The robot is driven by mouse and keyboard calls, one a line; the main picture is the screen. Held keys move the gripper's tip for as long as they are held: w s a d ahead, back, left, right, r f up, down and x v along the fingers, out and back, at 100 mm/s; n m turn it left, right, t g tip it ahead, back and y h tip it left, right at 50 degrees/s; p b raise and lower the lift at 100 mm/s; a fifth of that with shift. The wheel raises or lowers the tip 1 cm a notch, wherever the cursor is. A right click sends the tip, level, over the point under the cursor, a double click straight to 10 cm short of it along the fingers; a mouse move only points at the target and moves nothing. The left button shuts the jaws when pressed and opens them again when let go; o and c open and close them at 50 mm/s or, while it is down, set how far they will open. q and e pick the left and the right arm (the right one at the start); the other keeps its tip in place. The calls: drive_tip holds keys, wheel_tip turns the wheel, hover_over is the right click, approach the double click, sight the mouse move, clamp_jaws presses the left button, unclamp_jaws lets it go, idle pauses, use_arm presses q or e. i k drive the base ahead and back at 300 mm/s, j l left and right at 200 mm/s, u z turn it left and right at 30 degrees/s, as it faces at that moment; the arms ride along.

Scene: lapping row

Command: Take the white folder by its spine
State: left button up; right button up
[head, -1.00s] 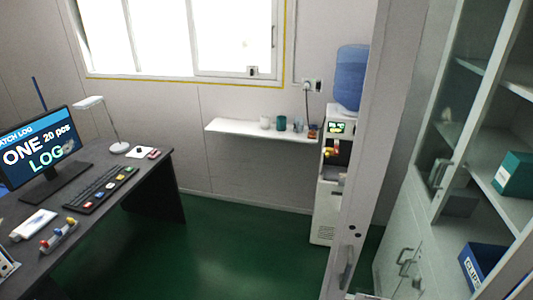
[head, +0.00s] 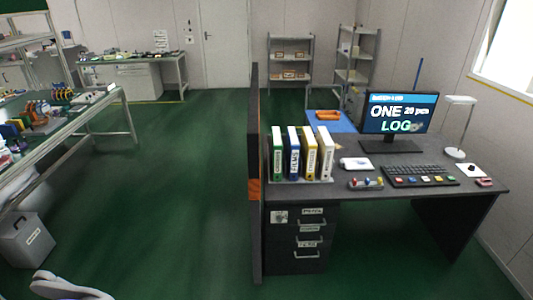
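Several upright folders stand in a row at the left end of the dark desk (head: 430,165). From left to right they are a green folder (head: 278,160), a blue folder (head: 293,160), a yellow folder (head: 309,158) and a white folder (head: 326,158) at the right end. Their spines face me and carry labels. The white folder looks off-white and stands beside the yellow one. Neither gripper shows; a pale rounded part at the lower left edge shows no fingers.
A tall dark partition (head: 257,180) stands along the desk's left end. A drawer unit (head: 302,240) is below the folders. A monitor (head: 400,112), keyboard (head: 419,175) and lamp (head: 457,125) are to the right. A workbench (head: 120,98) stands at the left. Green floor (head: 180,190) is clear left of the partition.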

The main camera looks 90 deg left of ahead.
sight(325, 144)
drive_tip(key=k+u, duration=0.1)
drive_tip(key=u, duration=2.4)
drive_tip(key=i, duration=1.2)
drive_tip(key=i+j+z, duration=0.1)
drive_tip(key=i, duration=1.1)
